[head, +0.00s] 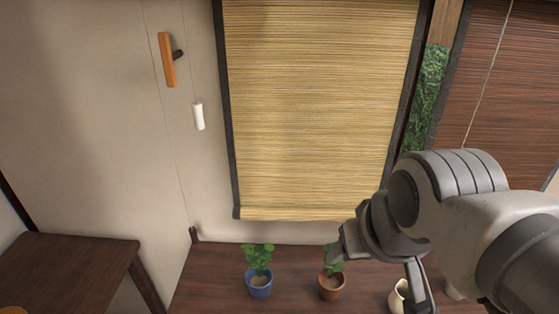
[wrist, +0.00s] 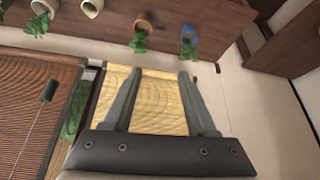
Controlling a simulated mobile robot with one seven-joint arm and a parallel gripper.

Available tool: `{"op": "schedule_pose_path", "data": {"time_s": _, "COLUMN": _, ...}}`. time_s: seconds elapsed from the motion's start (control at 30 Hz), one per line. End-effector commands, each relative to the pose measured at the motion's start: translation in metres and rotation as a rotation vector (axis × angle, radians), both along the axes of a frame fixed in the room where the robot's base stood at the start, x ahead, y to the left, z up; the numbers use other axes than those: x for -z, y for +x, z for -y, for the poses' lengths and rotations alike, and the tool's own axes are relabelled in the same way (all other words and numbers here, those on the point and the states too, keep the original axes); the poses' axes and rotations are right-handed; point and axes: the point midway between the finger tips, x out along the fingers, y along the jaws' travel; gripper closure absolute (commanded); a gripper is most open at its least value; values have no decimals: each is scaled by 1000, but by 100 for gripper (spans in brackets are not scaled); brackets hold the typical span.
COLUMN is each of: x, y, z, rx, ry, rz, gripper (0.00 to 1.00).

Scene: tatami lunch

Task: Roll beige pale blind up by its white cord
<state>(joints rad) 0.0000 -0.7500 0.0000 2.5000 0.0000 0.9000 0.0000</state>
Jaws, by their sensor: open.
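The beige pale blind (head: 315,110) hangs lowered in a dark frame in the middle of the head view. It also shows between my fingers in the wrist view (wrist: 158,108). A white pull (head: 198,116) hangs on a thin cord against the pale wall, left of the blind. My gripper (head: 376,268) is open and empty, low and right of the blind, well apart from the white pull. Its spread fingers show in the wrist view (wrist: 155,76). I cannot make out the white pull there.
A dark brown blind (head: 510,90) with a pale cord hangs at the right. Below the beige blind, a blue pot (head: 260,285), a terracotta pot (head: 331,285) and a cream vase (head: 398,297) stand on a dark wooden ledge. A dark table (head: 75,262) is at lower left.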

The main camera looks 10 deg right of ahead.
Motion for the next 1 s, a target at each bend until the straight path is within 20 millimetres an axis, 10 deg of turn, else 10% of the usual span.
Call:
{"op": "schedule_pose_path", "data": {"time_s": 0.57, "x": -1, "y": 4, "z": 0, "rx": -42, "ry": -30, "rz": -14, "gripper": 38}}
{"op": "schedule_pose_path", "data": {"time_s": 1.0, "x": -7, "y": 89, "z": 0, "rx": -642, "ry": -562, "rz": -199, "gripper": 38}}
